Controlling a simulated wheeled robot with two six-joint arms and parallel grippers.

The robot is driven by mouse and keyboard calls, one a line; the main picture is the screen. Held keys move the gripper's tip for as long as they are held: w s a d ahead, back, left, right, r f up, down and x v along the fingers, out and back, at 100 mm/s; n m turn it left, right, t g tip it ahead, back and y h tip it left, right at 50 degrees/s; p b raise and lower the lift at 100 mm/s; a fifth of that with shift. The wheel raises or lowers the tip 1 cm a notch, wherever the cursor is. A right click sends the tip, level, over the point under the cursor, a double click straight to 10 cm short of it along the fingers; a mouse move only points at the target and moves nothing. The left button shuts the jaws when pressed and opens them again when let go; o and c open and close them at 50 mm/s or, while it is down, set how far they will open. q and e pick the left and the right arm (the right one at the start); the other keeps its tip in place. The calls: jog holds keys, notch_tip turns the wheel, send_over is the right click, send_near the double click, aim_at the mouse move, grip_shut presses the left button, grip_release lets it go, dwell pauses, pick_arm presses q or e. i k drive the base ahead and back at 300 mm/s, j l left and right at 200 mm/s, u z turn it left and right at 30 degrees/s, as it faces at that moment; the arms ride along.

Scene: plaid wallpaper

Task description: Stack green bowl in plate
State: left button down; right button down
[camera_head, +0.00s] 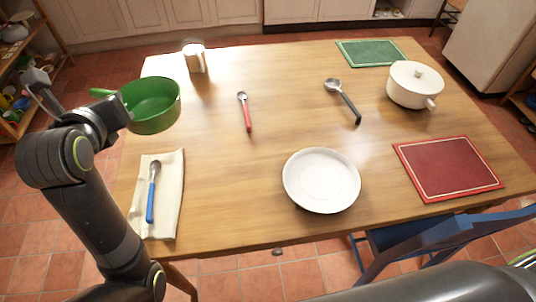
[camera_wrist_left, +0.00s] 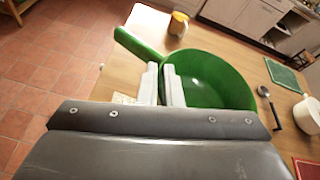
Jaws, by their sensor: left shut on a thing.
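The green bowl (camera_head: 152,105) has a stub handle and is held up at the left edge of the table in the head view. My left gripper (camera_head: 122,108) is shut on its near rim. In the left wrist view the two pale fingers of my left gripper (camera_wrist_left: 163,88) close on the rim of the green bowl (camera_wrist_left: 215,80), which looks tilted there. The white plate (camera_head: 321,180) lies empty near the table's front edge, to the right of and nearer than the bowl. My right gripper is not in view.
A blue-handled spoon (camera_head: 152,192) lies on a cream napkin (camera_head: 170,205). A red spoon (camera_head: 245,112), a black ladle (camera_head: 344,100), a white pot (camera_head: 413,86), a mug (camera_head: 194,58), a red mat (camera_head: 448,168) and a green mat (camera_head: 370,53) lie around. Table between bowl and plate is mostly clear.

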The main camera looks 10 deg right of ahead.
aim_at(309, 173)
jog(key=k+z, duration=0.2)
jog(key=z, duration=0.2)
jog(key=k+l+z, duration=0.15)
jog(key=z, duration=0.65)
